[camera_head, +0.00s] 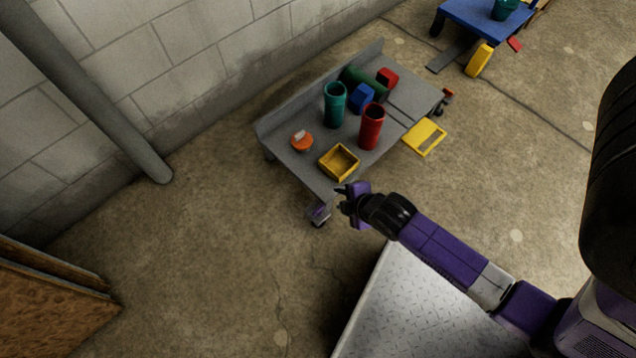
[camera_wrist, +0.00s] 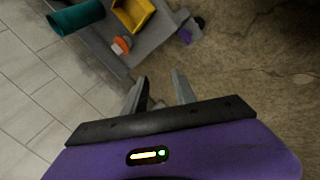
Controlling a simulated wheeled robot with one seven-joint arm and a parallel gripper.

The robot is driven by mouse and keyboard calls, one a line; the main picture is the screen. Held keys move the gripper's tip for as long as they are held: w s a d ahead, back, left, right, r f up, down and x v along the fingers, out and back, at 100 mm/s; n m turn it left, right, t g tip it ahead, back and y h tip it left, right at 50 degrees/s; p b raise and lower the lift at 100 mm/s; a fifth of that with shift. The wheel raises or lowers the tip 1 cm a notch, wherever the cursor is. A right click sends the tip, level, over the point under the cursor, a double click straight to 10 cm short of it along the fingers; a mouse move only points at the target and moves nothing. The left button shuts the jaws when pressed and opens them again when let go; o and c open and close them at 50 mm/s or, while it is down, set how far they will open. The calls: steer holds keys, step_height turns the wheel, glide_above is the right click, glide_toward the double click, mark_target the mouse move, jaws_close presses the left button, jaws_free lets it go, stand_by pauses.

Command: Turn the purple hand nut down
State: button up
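A small purple part (camera_head: 318,211) sits low at the near corner of the grey cart, by a dark caster. It also shows in the wrist view (camera_wrist: 185,36), up and to the right of my fingers. It may be the hand nut, but its shape is too small to make out. My gripper (camera_head: 342,197) is just right of that corner in the head view. In the wrist view my gripper (camera_wrist: 158,85) has its two fingers apart with nothing between them. It appears not to touch the purple part.
The grey cart (camera_head: 318,178) bears a yellow bin (camera_head: 339,162), an orange item (camera_head: 301,141), teal (camera_head: 334,106) and red (camera_head: 371,127) cylinders, and blue and red blocks. A block wall and a pipe (camera_head: 95,98) stand left. Floor before the cart is clear.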

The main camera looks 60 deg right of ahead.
steer(key=w+d+f+n+g+b, duration=0.1)
steer(key=w+d+f+g+b, duration=0.15)
steer(key=f, duration=0.45)
steer(key=w+d+f+n+g+b, duration=0.1)
steer(key=w+d+f+b, duration=0.2)
steer(key=f, duration=0.4)
steer(key=n+g+y+b, duration=0.3)
steer(key=b, duration=0.4)
glide_above(318, 209)
steer(key=f, duration=0.5)
steer(key=shift+s+d+f, duration=0.15)
steer(key=shift+s+d, duration=0.1)
steer(key=shift+w+a+f+n, duration=0.2)
steer(key=shift+w+f+n, duration=0.05)
steer(key=shift+n, duration=0.15)
step_height(318, 209, down, 7)
steer(key=b, duration=0.4)
steer(key=shift+f, duration=0.15)
jaws_close()
